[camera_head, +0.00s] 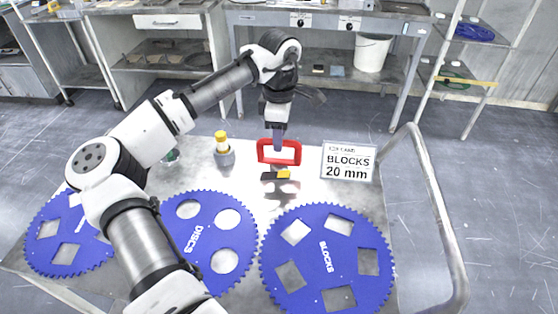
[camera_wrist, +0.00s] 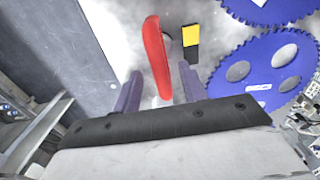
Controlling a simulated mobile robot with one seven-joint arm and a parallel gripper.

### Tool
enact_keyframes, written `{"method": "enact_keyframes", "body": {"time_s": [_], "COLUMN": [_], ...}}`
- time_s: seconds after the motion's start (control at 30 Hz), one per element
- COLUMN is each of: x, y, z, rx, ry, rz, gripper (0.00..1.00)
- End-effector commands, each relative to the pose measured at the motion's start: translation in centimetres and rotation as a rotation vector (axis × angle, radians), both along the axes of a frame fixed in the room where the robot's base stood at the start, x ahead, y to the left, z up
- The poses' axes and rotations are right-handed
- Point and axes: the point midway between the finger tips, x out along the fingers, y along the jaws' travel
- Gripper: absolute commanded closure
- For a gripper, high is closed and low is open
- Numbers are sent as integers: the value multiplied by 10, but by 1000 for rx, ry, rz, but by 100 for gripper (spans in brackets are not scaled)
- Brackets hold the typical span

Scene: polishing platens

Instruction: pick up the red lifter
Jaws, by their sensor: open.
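The red lifter (camera_head: 279,160) is a red rectangular loop handle standing near the back of the metal table (camera_head: 335,197). In the wrist view the red lifter (camera_wrist: 154,50) shows end-on, as a narrow red bar between my two fingers. My gripper (camera_head: 278,142) is over the lifter, pointing down, with its finger across the top bar. In the wrist view my gripper (camera_wrist: 160,76) is open, with one purple finger on each side of the red bar. A gap shows on both sides. Whether either finger touches it, I cannot tell.
A black-and-yellow piece (camera_head: 276,175) lies just in front of the lifter. A yellow-capped grey holder (camera_head: 223,153) stands left. A "BLOCKS 20 mm" card (camera_head: 349,161) stands right. Blue toothed discs, including the "BLOCKS" disc (camera_head: 324,240), cover the front. A metal rail (camera_head: 447,230) borders the right.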

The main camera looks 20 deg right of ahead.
Motion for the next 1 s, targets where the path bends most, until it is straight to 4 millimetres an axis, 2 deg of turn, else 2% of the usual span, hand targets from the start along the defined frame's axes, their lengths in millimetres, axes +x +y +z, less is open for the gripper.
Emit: {"method": "enact_keyframes", "body": {"time_s": [0.2, 0.47, 0.77, 1.0], "x": [0, 0, 0, 0], "y": [1, 1, 1, 1], "z": [-24, -27, -27, -26], "rx": [0, 0, 0, 0], "ry": [-1, -1, -1, -1], "rz": [-1, -1, -1, -1], "gripper": [58, 59, 98, 100]}}
